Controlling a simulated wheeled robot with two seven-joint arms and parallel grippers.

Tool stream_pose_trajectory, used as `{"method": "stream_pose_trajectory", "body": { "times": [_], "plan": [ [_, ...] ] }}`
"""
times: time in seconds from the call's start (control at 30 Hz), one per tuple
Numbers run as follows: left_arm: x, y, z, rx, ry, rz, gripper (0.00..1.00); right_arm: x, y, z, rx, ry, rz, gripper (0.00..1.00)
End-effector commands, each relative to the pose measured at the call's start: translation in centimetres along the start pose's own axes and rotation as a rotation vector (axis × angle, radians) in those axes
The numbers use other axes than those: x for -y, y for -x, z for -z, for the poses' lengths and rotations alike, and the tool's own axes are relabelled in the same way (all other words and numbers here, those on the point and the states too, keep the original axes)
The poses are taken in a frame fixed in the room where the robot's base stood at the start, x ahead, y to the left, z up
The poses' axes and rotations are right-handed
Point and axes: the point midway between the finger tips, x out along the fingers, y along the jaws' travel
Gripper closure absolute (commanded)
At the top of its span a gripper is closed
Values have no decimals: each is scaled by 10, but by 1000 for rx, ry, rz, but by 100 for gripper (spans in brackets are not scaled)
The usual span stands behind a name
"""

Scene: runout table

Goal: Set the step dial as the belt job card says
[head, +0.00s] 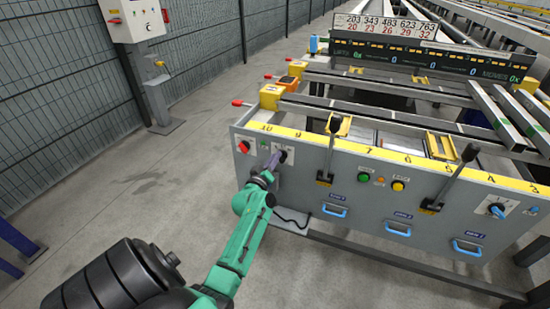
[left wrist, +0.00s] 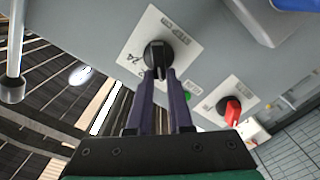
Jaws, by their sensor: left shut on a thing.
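The step dial is a black round knob (left wrist: 158,54) on a white plate (left wrist: 186,42) whose print reads "STEP CM", with numbers partly hidden. In the head view the dial (head: 285,156) sits at the left end of the grey front panel. My left gripper (head: 275,160) reaches it from the front left. In the left wrist view the purple fingers of my left gripper (left wrist: 161,75) are closed in on the knob's raised grip. The dial's exact setting is hard to read. A white board (head: 390,29) at the back carries two rows of numbers. My right gripper is out of view.
A red switch (head: 243,146) and a green button (left wrist: 187,96) sit beside the dial. Black levers (head: 470,152), a yellow button (head: 398,185) and blue drawer handles (head: 335,212) stick out further right.

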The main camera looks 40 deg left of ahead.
Motion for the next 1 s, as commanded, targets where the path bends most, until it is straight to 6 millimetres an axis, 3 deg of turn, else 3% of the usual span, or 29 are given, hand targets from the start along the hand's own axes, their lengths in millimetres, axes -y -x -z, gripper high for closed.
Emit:
{"method": "stream_pose_trajectory", "body": {
  "times": [0.63,0.67,0.7,1.0],
  "plan": [
    [2,0,-2,3,61,1,100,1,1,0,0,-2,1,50],
    [2,0,-2,3,61,1,70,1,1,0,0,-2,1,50],
    [2,0,-1,2,61,1,55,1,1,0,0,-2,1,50],
    [1,0,-1,1,60,0,51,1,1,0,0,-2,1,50]
  ]
}}
